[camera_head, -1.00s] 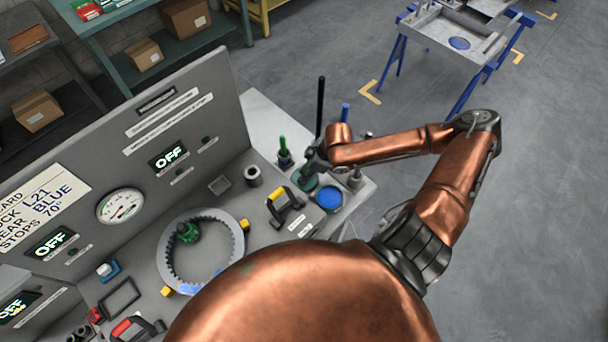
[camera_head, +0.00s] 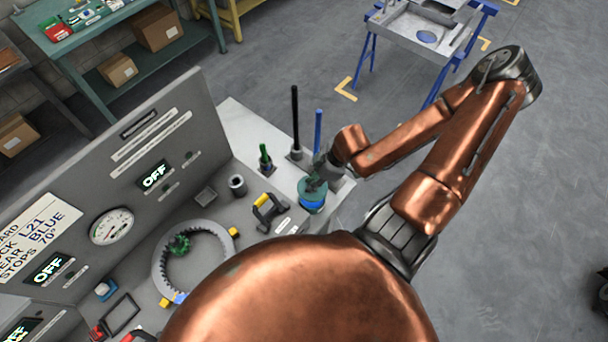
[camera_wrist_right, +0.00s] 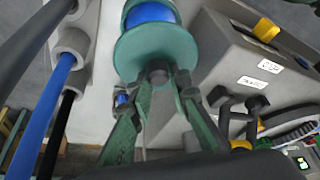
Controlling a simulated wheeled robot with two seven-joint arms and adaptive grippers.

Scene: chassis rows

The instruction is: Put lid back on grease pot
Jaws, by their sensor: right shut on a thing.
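The grease pot (camera_head: 311,204) is a round teal pot with bright blue inside, near the right end of the bench; it also shows at the top of the right wrist view (camera_wrist_right: 151,12). The lid (camera_wrist_right: 160,48) is a flat teal disc with a dark knob. My right gripper (camera_wrist_right: 160,76) is shut on that knob. In the head view the lid (camera_head: 311,185) and right gripper (camera_head: 319,177) are over the pot, covering part of it. Blue still shows past the lid's edge, and I cannot tell the exact gap. My left gripper is not in view.
A black rod (camera_head: 295,120) and a blue rod (camera_head: 317,135) stand upright in holders close to the right gripper. A green-topped bottle (camera_head: 265,158) and a yellow-and-black handle (camera_head: 267,208) are to the left. A large toothed ring (camera_head: 196,230) lies farther left.

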